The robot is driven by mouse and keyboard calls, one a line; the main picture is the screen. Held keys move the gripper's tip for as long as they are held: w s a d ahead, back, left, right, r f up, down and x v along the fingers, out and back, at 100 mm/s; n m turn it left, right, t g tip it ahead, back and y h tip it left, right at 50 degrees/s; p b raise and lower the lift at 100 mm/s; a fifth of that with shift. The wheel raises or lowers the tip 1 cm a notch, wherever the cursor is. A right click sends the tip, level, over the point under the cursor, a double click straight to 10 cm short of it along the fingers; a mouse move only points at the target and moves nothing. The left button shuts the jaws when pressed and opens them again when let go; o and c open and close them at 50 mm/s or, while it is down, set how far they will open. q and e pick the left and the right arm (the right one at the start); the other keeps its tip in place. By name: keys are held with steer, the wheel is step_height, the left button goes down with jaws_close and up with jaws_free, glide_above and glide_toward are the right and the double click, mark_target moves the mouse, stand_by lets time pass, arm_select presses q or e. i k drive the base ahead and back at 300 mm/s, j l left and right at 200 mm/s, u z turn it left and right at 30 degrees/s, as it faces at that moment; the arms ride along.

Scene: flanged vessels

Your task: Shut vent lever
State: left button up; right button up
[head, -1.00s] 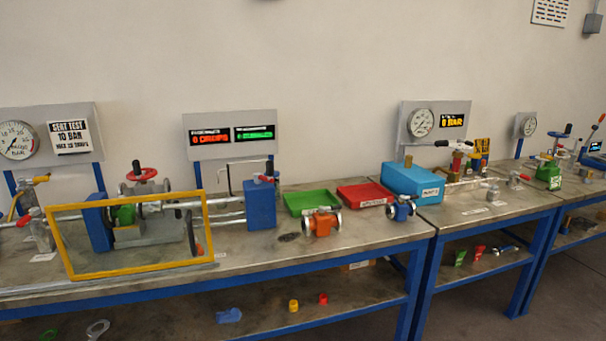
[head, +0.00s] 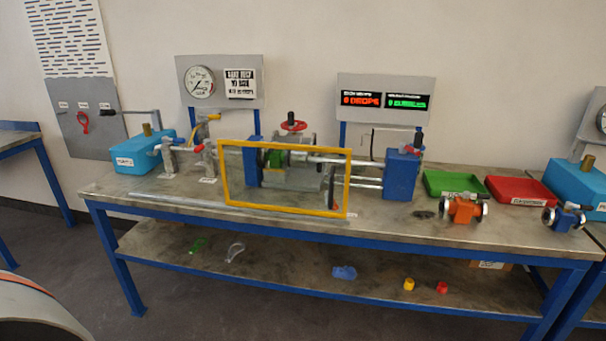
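No vent lever can be named for certain, as the small labels are unreadable. On the left part of the bench stands a grey pipe fitting (head: 209,160) with a yellow lever (head: 207,120) on top and a small red handle (head: 199,148) beside it. A red handwheel (head: 293,126) tops the valve behind the yellow frame (head: 283,209). Neither of my grippers shows.
A blue pump box (head: 135,156) with a long handle stands at the bench's left end. Green (head: 452,195) and red (head: 520,202) trays and an orange valve (head: 463,210) are at the right. Loose parts lie on the lower shelf.

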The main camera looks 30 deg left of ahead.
mark_target(201, 147)
steer(key=j+u, duration=0.1)
steer(key=u, duration=1.45)
steer(key=i+l, duration=0.05)
